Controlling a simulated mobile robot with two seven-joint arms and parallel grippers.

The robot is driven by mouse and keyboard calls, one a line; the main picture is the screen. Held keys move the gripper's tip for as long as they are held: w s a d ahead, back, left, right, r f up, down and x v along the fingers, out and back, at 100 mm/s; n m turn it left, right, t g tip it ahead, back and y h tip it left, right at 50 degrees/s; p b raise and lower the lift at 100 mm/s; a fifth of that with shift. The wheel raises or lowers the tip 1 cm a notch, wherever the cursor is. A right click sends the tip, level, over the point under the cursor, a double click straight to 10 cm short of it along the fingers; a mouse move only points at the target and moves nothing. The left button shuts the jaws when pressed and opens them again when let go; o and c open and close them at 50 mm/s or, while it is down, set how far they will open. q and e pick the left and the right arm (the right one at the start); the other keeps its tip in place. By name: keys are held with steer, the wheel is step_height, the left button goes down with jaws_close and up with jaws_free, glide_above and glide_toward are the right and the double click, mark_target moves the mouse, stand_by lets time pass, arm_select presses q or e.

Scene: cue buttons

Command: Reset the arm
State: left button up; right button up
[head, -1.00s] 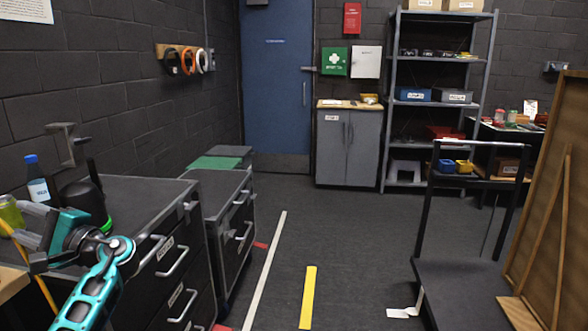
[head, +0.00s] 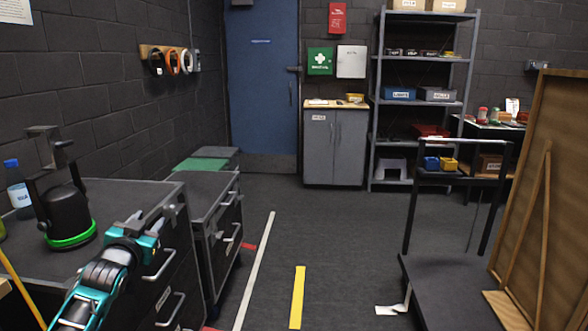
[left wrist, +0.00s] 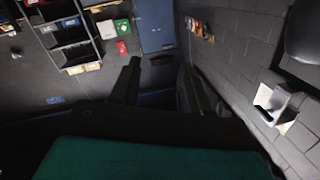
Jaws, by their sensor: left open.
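My left gripper (head: 158,216) is teal and dark grey, and reaches in from the lower left of the head view. It hangs in front of the dark drawer cabinet (head: 120,192), pointing away from me. In the left wrist view the two dark fingers of the gripper (left wrist: 162,82) stand apart with nothing between them. That view shows the room upside down, with the blue door (left wrist: 154,22) beyond the fingers. My right gripper is not in view.
A black device with a green ring (head: 70,215) and a water bottle (head: 17,187) stand on the cabinet, left of my gripper. A wooden panel (head: 535,190) and black cart (head: 440,275) stand at right. The middle floor is clear.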

arm_select(q)
steer(key=s+d+f+g+h, duration=0.1)
steer(key=s+d+f+g, duration=0.1)
steer(key=s+d+f, duration=0.4)
steer(key=s+d+f+g+h, duration=0.2)
steer(key=s+d+f, duration=0.4)
steer(key=s+f, duration=1.1)
steer(key=shift+s+d+f+g, duration=0.15)
steer(key=shift+s+f+g, duration=0.15)
steer(key=shift+s+g, duration=0.1)
steer(key=s+d+f, duration=0.1)
steer(key=s, duration=0.3)
steer(key=s+d+f+g, duration=0.1)
steer(key=s, duration=0.3)
steer(key=s+d+f+g, duration=0.1)
steer(key=s, duration=0.3)
steer(key=shift+s+d+f+h, duration=0.15)
steer(key=shift+s+d+h, duration=0.15)
steer(key=shift+d, duration=0.05)
steer(key=shift+c, duration=0.9)
steer(key=shift+a, duration=0.1)
